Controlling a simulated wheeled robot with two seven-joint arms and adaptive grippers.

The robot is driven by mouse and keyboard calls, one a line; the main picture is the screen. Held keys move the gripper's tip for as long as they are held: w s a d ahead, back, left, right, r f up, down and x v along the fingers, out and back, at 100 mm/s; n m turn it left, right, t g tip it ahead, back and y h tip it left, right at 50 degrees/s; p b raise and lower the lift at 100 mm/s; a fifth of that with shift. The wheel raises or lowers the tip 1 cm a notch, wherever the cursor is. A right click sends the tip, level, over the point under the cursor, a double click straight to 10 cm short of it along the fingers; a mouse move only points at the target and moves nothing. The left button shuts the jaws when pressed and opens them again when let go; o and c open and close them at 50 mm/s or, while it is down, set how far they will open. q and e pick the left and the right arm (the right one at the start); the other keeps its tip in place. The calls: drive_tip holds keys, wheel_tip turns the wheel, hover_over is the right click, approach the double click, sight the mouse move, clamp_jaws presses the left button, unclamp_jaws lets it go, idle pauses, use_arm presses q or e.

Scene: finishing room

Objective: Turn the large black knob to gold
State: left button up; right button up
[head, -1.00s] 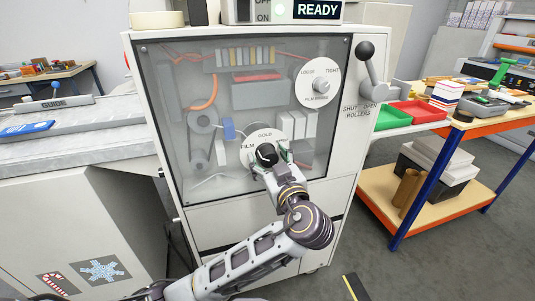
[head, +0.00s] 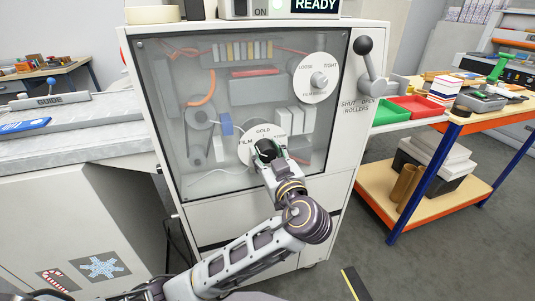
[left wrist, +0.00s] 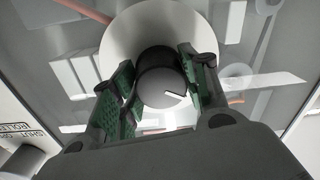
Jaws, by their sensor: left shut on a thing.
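The large black knob (head: 267,150) sits on a round white dial plate (head: 245,150) low on the cabinet's clear front panel. GOLD reads at the plate's top and FILM at its left; the right-hand label is partly hidden. My left gripper (head: 270,153) is shut on the knob and hides much of it in the head view. In the left wrist view, the green-padded fingers of the gripper (left wrist: 158,72) stand on both sides of the knob (left wrist: 160,78). My right gripper is out of view.
A smaller film brake knob (head: 319,79), marked LOOSE and TIGHT, is at the panel's upper right. A black-balled roller lever (head: 364,47) stands beside it. A green tray (head: 372,111) and a red tray (head: 415,107) sit to the right. The box on top reads READY.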

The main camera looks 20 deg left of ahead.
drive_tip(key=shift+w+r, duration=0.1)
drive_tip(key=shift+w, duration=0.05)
use_arm(q)
drive_tip(key=shift+m+p, duration=0.3)
drive_tip(key=shift+m, duration=0.2)
drive_tip(key=shift+m+p, duration=0.9)
drive_tip(key=shift+m, duration=0.5)
drive_tip(key=m+p, duration=0.3)
drive_tip(key=shift+m, duration=0.3)
drive_tip(key=m+p, duration=0.3)
drive_tip(key=shift+r+m, duration=0.1)
drive_tip(key=shift+m, duration=0.2)
drive_tip(key=shift+m+p, duration=0.6)
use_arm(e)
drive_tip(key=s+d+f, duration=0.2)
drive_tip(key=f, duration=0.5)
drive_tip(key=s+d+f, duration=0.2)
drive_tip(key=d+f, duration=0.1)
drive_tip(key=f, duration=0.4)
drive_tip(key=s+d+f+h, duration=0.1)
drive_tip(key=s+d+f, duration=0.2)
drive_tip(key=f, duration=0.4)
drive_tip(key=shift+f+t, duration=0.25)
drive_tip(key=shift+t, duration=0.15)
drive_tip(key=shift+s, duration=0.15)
